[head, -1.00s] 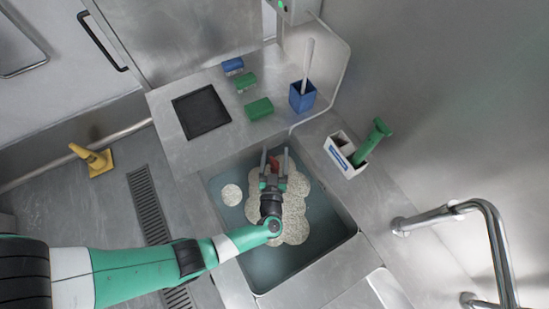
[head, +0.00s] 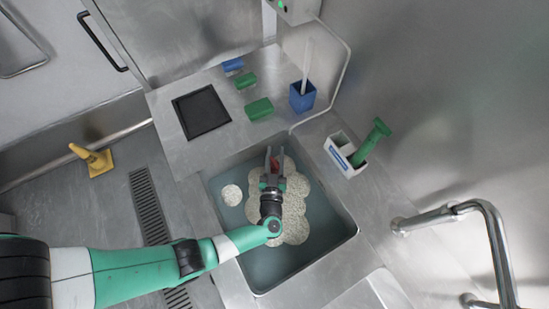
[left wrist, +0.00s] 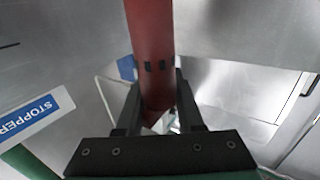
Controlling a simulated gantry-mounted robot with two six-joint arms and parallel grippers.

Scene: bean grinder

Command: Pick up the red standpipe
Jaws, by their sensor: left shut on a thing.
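The red standpipe (head: 274,161) shows as a small red patch between my left fingers, above the sink (head: 347,243). In the left wrist view it is a long red cylinder (left wrist: 150,40) with small dark marks, running from the top edge down between the fingers. My left gripper (head: 274,152) is shut on the standpipe, one dark finger on each side of it. It also shows in the left wrist view (left wrist: 157,92). The standpipe's lower end is hidden, and I cannot tell whether it touches the sink floor. My right gripper is not in view.
Pale foam (head: 296,213) lies on the sink's water. A white holder (head: 341,143) labelled STOPPER, with a green-handled item (head: 371,143), stands right of the sink. A blue brush pot (head: 302,98) and sponges (head: 260,109) stand behind. A metal rail (head: 480,209) is at the right.

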